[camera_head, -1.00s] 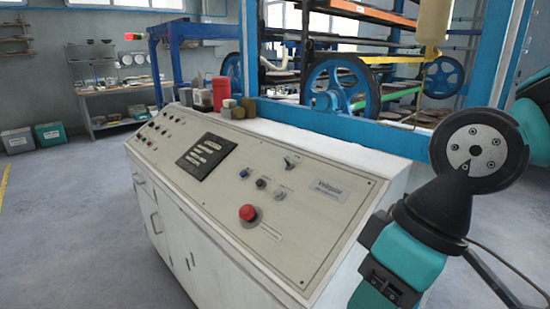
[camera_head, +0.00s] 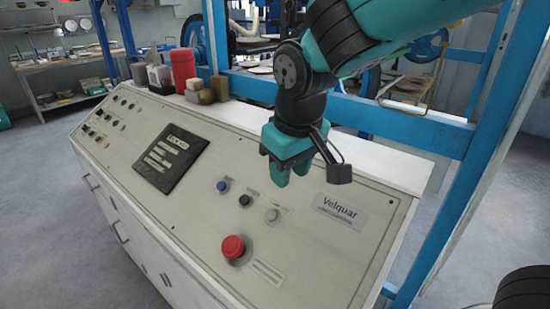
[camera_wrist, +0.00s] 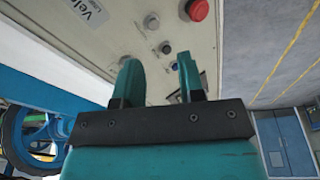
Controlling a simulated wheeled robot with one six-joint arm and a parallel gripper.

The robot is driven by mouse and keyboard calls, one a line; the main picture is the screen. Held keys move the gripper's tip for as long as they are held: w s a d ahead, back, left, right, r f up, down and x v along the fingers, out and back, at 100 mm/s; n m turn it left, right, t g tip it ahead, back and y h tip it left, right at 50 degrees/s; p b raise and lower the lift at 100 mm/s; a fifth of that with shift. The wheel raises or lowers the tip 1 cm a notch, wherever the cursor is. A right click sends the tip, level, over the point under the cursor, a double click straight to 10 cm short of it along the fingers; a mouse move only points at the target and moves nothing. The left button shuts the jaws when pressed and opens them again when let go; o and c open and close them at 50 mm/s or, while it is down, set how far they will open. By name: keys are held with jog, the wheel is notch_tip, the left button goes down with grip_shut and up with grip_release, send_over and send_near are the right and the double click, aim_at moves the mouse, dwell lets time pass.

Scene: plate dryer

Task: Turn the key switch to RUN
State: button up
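The sloping cream control panel (camera_head: 200,215) fills the middle of the head view, and it shows in the wrist view (camera_wrist: 120,40) too. My gripper (camera_head: 290,172) hangs over its upper right part, pointing down. In the wrist view my gripper (camera_wrist: 158,78) has its two teal fingers apart with nothing between them. The key switch is not clearly visible now; in the head view my gripper covers the spot where a small switch showed earlier. I cannot tell the key's position or whether a finger touches it.
Blue (camera_head: 222,186), black (camera_head: 245,200) and grey (camera_head: 273,215) buttons lie below my gripper. A red emergency-stop button (camera_head: 233,247) is nearer the front. A Velquar label (camera_head: 340,211) is to the right. A red canister (camera_head: 183,68) and small pots stand on the back ledge.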

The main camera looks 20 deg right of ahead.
jog(key=w+a+r+m+t+h+p, duration=0.1)
jog(key=w+m+h, duration=0.15)
jog(key=w, duration=0.45)
jog(key=w+a+m+t+h+p, duration=0.1)
jog(key=w+a+h+p, duration=0.15)
jog(key=w, duration=0.35)
jog(key=p+x, duration=0.1)
jog(key=x, duration=0.4)
jog(key=p+x, duration=0.2)
jog(key=x, duration=0.4)
jog(key=p+x, duration=0.1)
jog(key=x, duration=0.5)
jog(key=shift+w+d+p, duration=0.15)
jog(key=shift+d+p, duration=0.15)
jog(key=shift+d, duration=0.15)
jog(key=shift+c, duration=0.2)
grip_shut()
